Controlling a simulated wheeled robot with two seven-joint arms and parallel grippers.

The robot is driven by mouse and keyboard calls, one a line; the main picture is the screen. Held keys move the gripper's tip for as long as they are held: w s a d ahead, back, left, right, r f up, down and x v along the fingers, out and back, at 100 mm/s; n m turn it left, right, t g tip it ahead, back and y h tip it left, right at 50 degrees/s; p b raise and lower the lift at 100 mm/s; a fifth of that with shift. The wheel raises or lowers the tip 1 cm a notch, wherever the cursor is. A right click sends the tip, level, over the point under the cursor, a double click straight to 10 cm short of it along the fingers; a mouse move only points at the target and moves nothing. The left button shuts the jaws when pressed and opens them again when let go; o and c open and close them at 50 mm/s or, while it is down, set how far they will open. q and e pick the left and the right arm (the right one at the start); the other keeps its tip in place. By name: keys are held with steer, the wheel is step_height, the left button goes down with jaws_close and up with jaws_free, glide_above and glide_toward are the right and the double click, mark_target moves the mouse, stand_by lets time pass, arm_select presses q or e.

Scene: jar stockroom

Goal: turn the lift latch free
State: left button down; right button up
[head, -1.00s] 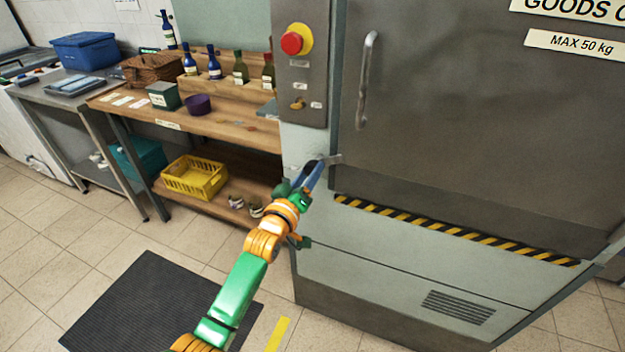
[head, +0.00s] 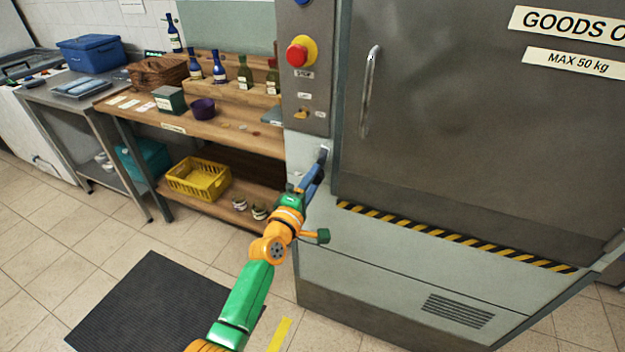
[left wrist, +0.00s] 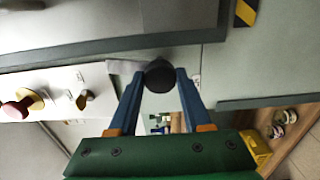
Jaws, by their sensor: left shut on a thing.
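The lift latch (head: 323,152) is a small grey bar on the pale frame just left of the grey lift door (head: 450,130). It points upward, beside the door edge rather than across it. In the left wrist view, the latch bar (left wrist: 124,68) runs left from a round black knob (left wrist: 160,78). My left gripper (head: 318,166) is shut on this knob, its blue fingers (left wrist: 158,90) on either side. In the head view the fingers mostly hide the knob. My right gripper is in neither view.
A control panel with a red button (head: 297,53) is above the latch. The door has a vertical handle (head: 370,92) and a striped sill (head: 450,236). A wooden bench (head: 235,133) with bottles stands left, a yellow basket (head: 198,180) on its lower shelf. A dark mat (head: 150,305) lies on the floor.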

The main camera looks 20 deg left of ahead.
arm_select(q)
steer(key=shift+n, duration=1)
steer(key=shift+c, duration=1.7)
jaws_free()
steer(key=shift+s, duration=0.1)
steer(key=s, duration=0.7)
steer(key=shift+p, duration=0.45)
steer(key=shift+w, duration=0.1)
steer(key=shift+a, duration=0.1)
